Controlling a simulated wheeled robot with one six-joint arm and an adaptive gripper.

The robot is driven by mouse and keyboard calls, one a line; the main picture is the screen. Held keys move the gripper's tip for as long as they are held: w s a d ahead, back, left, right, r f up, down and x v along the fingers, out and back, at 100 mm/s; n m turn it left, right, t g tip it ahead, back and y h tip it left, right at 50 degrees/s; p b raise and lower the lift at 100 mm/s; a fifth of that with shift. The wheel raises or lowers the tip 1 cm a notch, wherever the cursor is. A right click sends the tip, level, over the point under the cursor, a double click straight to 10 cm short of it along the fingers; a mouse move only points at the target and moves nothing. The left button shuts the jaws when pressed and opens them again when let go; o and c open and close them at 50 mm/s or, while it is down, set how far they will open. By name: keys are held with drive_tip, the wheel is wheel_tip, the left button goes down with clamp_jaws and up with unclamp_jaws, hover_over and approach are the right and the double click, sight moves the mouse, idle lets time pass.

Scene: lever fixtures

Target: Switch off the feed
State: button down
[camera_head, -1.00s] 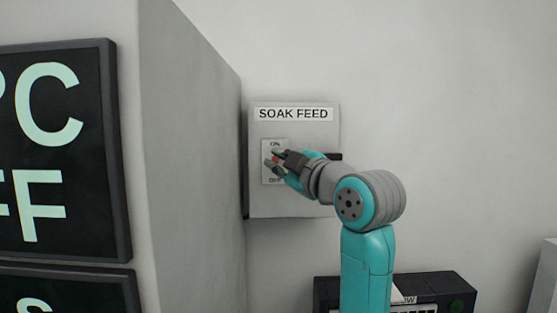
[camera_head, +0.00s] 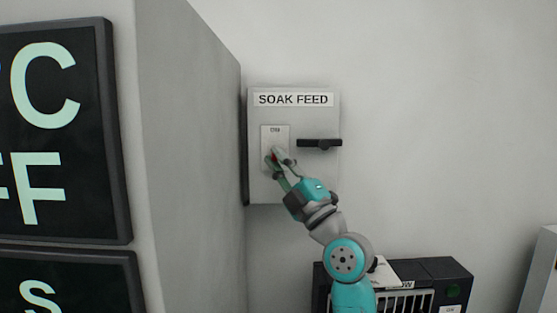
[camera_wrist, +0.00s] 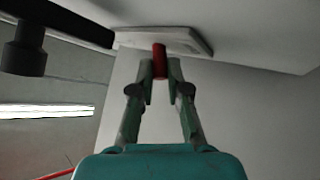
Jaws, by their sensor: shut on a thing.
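The SOAK FEED box (camera_head: 300,185) is a light grey panel on the wall, with its name label at the top. A pale switch plate (camera_head: 282,132) is on its left half, and the ON mark shows near the plate's top. The red lever (camera_wrist: 159,62) stands out from the plate in the wrist view. My gripper (camera_head: 277,158) reaches up from below and is shut on the lever, with a finger on either side. In the head view the fingers hide most of the lever and the OFF mark.
A black handle (camera_head: 320,143) sticks out of the box to the right of the switch plate and shows at upper left in the wrist view (camera_wrist: 24,48). A grey wall corner (camera_head: 190,150) stands close on the left. A dark machine (camera_head: 440,275) is low on the right.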

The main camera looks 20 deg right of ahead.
drive_tip(key=shift+w+f+n+y, duration=0.1)
drive_tip(key=shift+f+n+y, duration=0.05)
drive_tip(key=shift+n+y, duration=0.5)
drive_tip(key=c, duration=1.2)
unclamp_jaws()
drive_tip(key=shift+o, duration=0.2)
drive_tip(key=shift+m, duration=0.35)
